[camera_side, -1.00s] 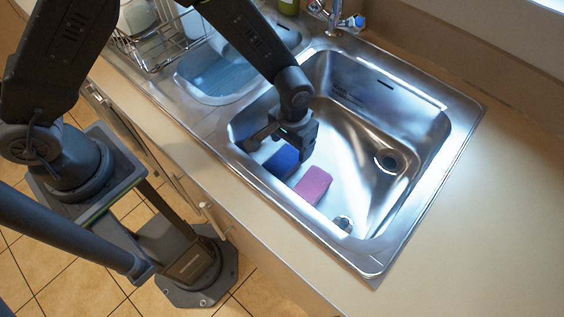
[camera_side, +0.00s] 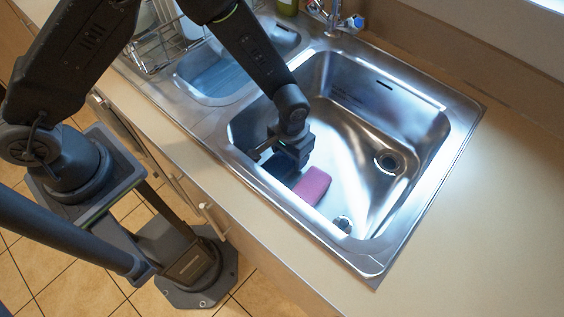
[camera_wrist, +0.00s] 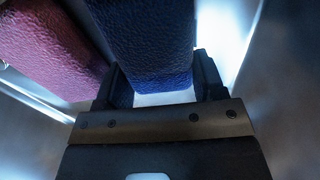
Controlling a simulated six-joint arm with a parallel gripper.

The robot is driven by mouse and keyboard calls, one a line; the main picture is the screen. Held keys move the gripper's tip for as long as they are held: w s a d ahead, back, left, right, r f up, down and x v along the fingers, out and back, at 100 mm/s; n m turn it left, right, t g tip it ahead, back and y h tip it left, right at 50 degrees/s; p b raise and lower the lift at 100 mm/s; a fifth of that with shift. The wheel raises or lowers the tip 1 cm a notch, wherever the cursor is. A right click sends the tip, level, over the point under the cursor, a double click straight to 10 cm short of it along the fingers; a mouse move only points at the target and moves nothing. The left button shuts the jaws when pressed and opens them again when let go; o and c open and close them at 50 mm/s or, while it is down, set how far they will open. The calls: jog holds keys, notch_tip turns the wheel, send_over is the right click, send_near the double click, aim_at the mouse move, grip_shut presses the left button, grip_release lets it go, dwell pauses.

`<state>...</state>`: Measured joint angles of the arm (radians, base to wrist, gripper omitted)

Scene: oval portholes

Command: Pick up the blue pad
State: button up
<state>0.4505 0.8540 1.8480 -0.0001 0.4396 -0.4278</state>
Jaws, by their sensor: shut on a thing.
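The blue pad (camera_wrist: 150,45) shows large in the wrist view, between the two fingers of my gripper (camera_wrist: 158,85), which is shut on it. In the side view my gripper (camera_side: 290,160) is low in the left part of the steel sink, and the blue pad is mostly hidden behind it, with a dark blue part (camera_side: 281,168) showing. A pink pad (camera_side: 312,186) lies on the sink floor just to the right of my gripper. It also shows at the left of the wrist view (camera_wrist: 55,45), beside the blue pad.
The steel sink (camera_side: 350,130) has walls on all sides, its left wall close to my gripper. The drain (camera_side: 388,161) is at the right, and a small round metal thing (camera_side: 343,223) is near the front. The tap (camera_side: 335,18) stands behind. The sink's middle is clear.

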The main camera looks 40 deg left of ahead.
jog(key=shift+r, duration=0.15)
notch_tip(320, 180, up, 10)
jog(key=shift+f, duration=0.1)
dwell(0.3)
jog(key=w+a+r+m, duration=0.2)
jog(key=w+a+r, duration=0.3)
jog(key=w+r, duration=0.4)
jog(key=s+a+r+n, duration=0.15)
jog(key=s+a, duration=0.35)
jog(key=a, duration=0.6)
jog(key=w+a+n, duration=0.5)
jog(key=a+n, duration=0.4)
jog(key=n, duration=0.9)
jog(key=shift+n, duration=0.25)
jog(key=shift+s+d+f, duration=0.1)
jog(key=shift+s+f, duration=0.05)
jog(key=shift+f, duration=1.2)
jog(key=shift+s+d+f, duration=0.1)
jog(key=shift+f, duration=1.25)
